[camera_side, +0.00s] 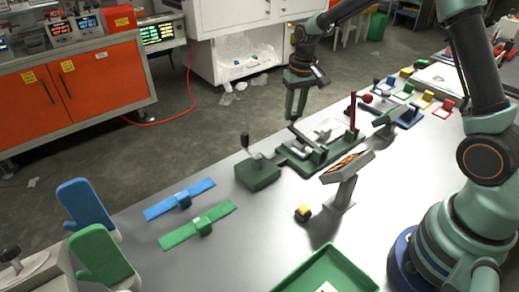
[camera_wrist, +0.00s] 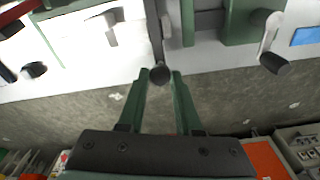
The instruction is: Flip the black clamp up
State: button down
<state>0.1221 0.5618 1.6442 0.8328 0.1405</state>
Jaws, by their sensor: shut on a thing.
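The black clamp (camera_wrist: 157,38) is a dark lever with a round black knob (camera_wrist: 160,76) on its end. It rises from a dark green fixture on the bench. In the wrist view the knob lies between the two green fingertips of my gripper (camera_wrist: 161,80), which is shut on it. In the side view my gripper (camera_side: 292,119) hangs over the left end of the green fixture (camera_side: 284,152), and the fingers hide most of the knob. The lever slants from the fingertips down to the right. A red clamp (camera_side: 352,112) stands upright at the fixture's right end.
A green block with a black-knobbed lever (camera_side: 258,175) stands just left of the fixture. A grey tilted display stand (camera_side: 347,172) and a small yellow-and-black block (camera_side: 303,213) are in front. Blue (camera_side: 180,199) and green (camera_side: 198,226) strips lie left. Bench between is clear.

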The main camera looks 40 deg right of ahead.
aim_at(304, 136)
jog(key=shift+s+r+t, duration=0.5)
jog(key=shift+r+t, duration=0.2)
jog(key=shift+r, duration=0.05)
jog(key=s+r+t, duration=0.1)
jog(key=s+r, duration=0.2)
jog(key=s, duration=1)
jog(key=shift+r+t+h, duration=0.25)
jog(key=shift+t+h, duration=0.05)
jog(key=shift+s+d, duration=0.1)
jog(key=shift+s, duration=0.05)
jog(key=c, duration=0.6)
grip_release()
jog(key=shift+r, duration=0.1)
